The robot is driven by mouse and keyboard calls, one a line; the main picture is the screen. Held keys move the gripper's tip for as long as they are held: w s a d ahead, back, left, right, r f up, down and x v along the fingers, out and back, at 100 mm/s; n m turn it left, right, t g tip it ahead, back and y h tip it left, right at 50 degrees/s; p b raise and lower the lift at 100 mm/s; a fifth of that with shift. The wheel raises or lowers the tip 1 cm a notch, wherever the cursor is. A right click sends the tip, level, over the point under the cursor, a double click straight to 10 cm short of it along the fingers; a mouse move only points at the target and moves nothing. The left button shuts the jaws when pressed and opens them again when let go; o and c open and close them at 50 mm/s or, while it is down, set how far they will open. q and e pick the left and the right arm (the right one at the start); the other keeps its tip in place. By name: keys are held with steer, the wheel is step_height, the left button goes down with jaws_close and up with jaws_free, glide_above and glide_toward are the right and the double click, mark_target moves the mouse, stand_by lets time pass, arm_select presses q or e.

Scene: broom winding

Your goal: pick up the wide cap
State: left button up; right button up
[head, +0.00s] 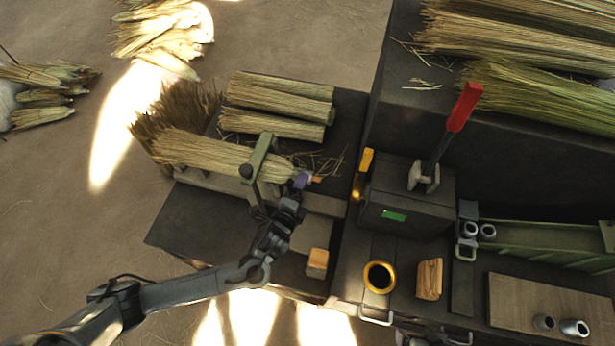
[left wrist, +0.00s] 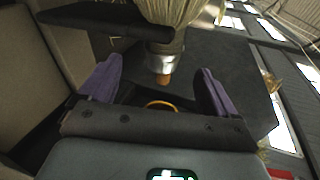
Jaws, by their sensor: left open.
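My left gripper (head: 303,180), with purple fingers, is open at the right end of a straw broom bundle (head: 205,152) that lies under a green clamp (head: 262,158). Other small metal caps stand in the green bin (head: 487,231) and on the wooden board (head: 574,328). I cannot tell which cap is the wide one.
A black box with a red-handled lever (head: 463,108) stands to the right. A gold ring (head: 379,277) and wooden blocks (head: 429,279) lie on the front bench. Straw bundles (head: 280,98) lie behind the clamp. The dark bench at front left (head: 205,228) is clear.

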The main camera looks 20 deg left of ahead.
arm_select(q)
steer(key=shift+b+x, duration=0.3)
steer(key=shift+x, duration=2.25)
steer(key=shift+r, duration=0.15)
steer(key=shift+c, duration=0.2)
steer(key=shift+d, duration=0.1)
steer(key=c, duration=1.3)
steer(key=shift+c, duration=0.2)
steer(key=shift+r, duration=0.2)
